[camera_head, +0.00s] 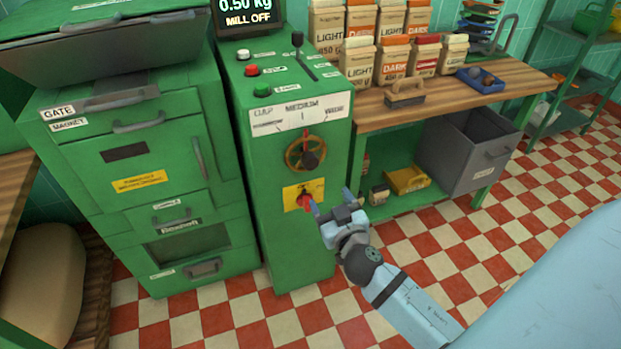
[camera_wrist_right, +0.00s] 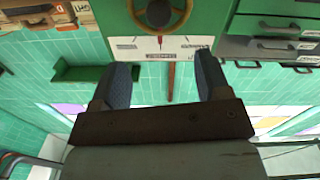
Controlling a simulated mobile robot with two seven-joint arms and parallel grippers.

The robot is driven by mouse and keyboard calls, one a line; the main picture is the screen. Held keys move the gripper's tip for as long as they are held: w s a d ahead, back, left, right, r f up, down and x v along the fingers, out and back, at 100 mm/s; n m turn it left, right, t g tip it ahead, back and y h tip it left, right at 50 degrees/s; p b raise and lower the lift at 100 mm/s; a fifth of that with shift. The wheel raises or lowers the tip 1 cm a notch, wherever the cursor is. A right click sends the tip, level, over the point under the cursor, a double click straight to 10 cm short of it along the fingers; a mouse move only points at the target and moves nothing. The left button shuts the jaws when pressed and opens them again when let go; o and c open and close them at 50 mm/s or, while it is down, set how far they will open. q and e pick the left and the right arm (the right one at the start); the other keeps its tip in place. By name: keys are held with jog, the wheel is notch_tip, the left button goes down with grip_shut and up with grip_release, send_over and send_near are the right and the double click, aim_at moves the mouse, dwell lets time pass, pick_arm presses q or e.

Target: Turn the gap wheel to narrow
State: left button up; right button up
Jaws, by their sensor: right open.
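The gap wheel (camera_head: 306,153), a round brass-coloured wheel with a dark knob, is on the front of the green mill cabinet (camera_head: 260,180). Above it is a white scale plate (camera_head: 302,117) marked MEDIUM at its middle. My right gripper (camera_head: 330,200) is open and empty, below and right of the wheel, its fingers near the red switch (camera_head: 305,201) on a yellow plate. I cannot tell if it touches the switch. In the right wrist view the wheel (camera_wrist_right: 160,14) shows upside down at the top, beyond the open fingers (camera_wrist_right: 163,75). My left gripper is out of view.
A green sifter cabinet (camera_head: 150,150) stands close on the left. On the right is a wooden bench (camera_head: 450,100) with several flour bags (camera_head: 395,55) and a grey bin (camera_head: 470,150) below. Red, black and green controls (camera_head: 275,70) are on the mill top. Checkered floor is free in front.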

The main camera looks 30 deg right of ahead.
aim_at(312, 165)
jog(key=p+x, duration=0.1)
jog(key=x, duration=1.2)
jog(key=shift+w+d, duration=0.2)
jog(key=shift+w, duration=0.15)
jog(key=c, duration=1.3)
